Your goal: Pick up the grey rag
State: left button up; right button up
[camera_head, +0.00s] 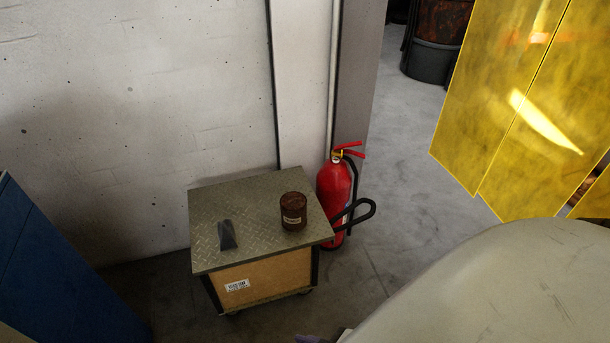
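A small dark grey, peaked piece (228,235) sits on the left part of the cart's metal top (255,195). It may be the grey rag, but it is too small to tell for sure. A brown, rusty-looking can (293,212) with a pale label stands to its right on the same top, apart from it. A sliver of something purplish grey (311,339) shows at the bottom edge, mostly cut off. Neither of my grippers is in view.
The cart has a handle (362,209) on its right. A red fire extinguisher (335,194) stands behind that side. A blue cabinet (60,270) is at the left, yellow translucent panels (520,100) at the upper right. A large pale rounded surface (500,290) fills the lower right.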

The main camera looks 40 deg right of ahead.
aim_at(226, 234)
jog(key=z, duration=1.1)
jog(key=i, duration=1.35)
jog(key=u, duration=0.45)
